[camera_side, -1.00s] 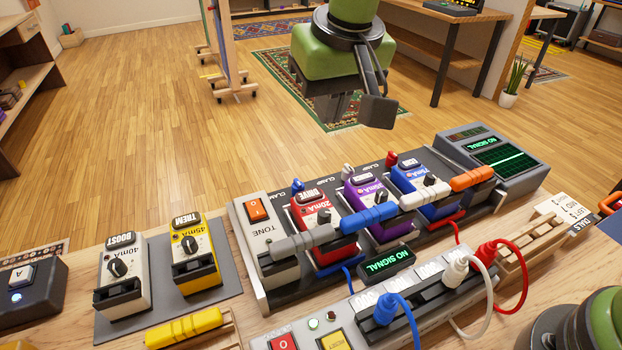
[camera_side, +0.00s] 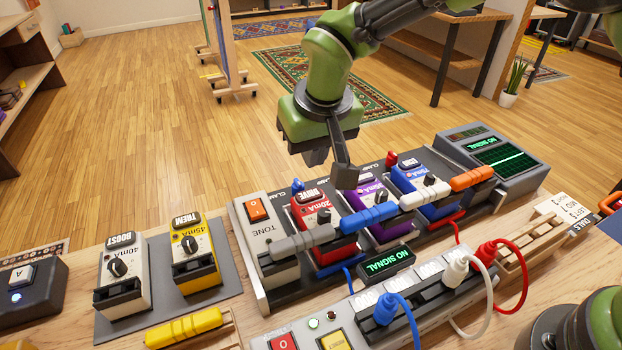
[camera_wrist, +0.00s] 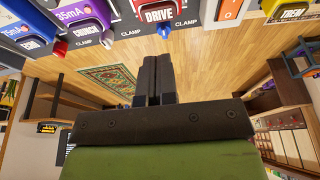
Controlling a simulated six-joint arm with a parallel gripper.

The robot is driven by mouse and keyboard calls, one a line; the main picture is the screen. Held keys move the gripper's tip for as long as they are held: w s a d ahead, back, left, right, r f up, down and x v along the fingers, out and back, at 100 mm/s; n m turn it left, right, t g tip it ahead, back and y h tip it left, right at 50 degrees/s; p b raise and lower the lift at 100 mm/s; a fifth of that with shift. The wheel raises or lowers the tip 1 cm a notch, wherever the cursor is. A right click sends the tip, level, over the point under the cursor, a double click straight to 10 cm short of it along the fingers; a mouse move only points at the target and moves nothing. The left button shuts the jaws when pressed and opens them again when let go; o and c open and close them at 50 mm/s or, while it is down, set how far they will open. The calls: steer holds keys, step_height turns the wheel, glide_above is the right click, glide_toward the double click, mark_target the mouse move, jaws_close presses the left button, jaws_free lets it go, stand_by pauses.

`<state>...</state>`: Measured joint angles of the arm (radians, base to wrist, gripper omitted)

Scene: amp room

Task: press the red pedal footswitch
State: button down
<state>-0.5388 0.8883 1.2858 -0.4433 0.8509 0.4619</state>
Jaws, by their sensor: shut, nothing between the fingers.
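The red pedal (camera_side: 304,215), labelled DRIVE, sits on the dark pedalboard between the white TONE unit and the purple pedal. Its lower end is partly hidden by the grey and blue clamp bars, so I cannot clearly see its footswitch. My gripper (camera_side: 315,158) is in the air above and behind the red pedal's far end, apart from it. In the wrist view the two dark fingers of my gripper (camera_wrist: 153,58) lie together, shut and empty, and point toward the DRIVE label of the red pedal (camera_wrist: 158,15).
A grey clamp bar (camera_side: 303,241) and a blue clamp bar (camera_side: 368,218) cross the near side of the pedals. The purple pedal (camera_side: 367,194) is to the right. The white TONE unit (camera_side: 257,229) is to the left. Plugged cables lie nearer.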

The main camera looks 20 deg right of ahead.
mark_target(311, 194)
steer(key=x, duration=0.3)
steer(key=s+x, duration=0.1)
steer(key=x, duration=0.1)
steer(key=shift+w+f, duration=0.1)
steer(key=shift+f, duration=0.75)
steer(key=shift+f, duration=1)
step_height(311, 194, up, 5)
steer(key=shift+w, duration=0.1)
steer(key=v, duration=1)
